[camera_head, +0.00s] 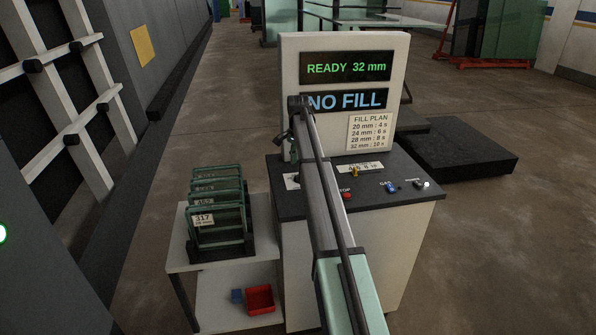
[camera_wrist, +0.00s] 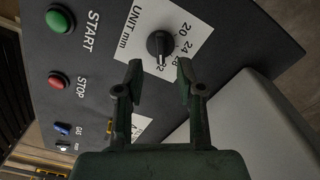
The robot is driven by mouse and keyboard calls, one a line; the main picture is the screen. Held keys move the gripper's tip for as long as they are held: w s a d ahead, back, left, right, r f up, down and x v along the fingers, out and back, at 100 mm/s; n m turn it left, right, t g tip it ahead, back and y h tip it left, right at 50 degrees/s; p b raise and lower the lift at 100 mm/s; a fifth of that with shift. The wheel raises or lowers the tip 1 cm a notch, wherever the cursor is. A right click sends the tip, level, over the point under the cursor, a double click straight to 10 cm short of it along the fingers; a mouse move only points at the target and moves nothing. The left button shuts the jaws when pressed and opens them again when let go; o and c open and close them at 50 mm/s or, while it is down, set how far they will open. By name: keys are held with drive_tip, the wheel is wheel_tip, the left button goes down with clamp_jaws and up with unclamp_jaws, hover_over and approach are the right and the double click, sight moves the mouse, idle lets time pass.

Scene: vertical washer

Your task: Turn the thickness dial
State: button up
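The thickness dial (camera_wrist: 159,44) is a black round knob on a white label marked "UNIT mm" with 20, 24 and further numbers partly hidden. Its pale pointer line faces down in the wrist view, towards the number ending in 2. My gripper (camera_wrist: 160,78) is open and empty, its two fingers apart just below the dial in that view. No contact with the dial shows. In the head view my gripper (camera_head: 287,147) is at the panel's left, largely behind my arm, and the dial is hidden. The upper display (camera_head: 345,67) reads "READY 32 mm".
A green START button (camera_wrist: 60,19), red STOP button (camera_wrist: 59,82) and blue switch (camera_wrist: 62,129) share the panel. A lower display (camera_head: 345,101) reads "NO FILL". A fill plan card (camera_head: 370,132) is below it. A rack of glass units (camera_head: 220,212) stands left of the console.

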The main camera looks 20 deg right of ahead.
drive_tip(key=shift+f+p, duration=0.6)
drive_tip(key=shift+f, duration=2.35)
clamp_jaws()
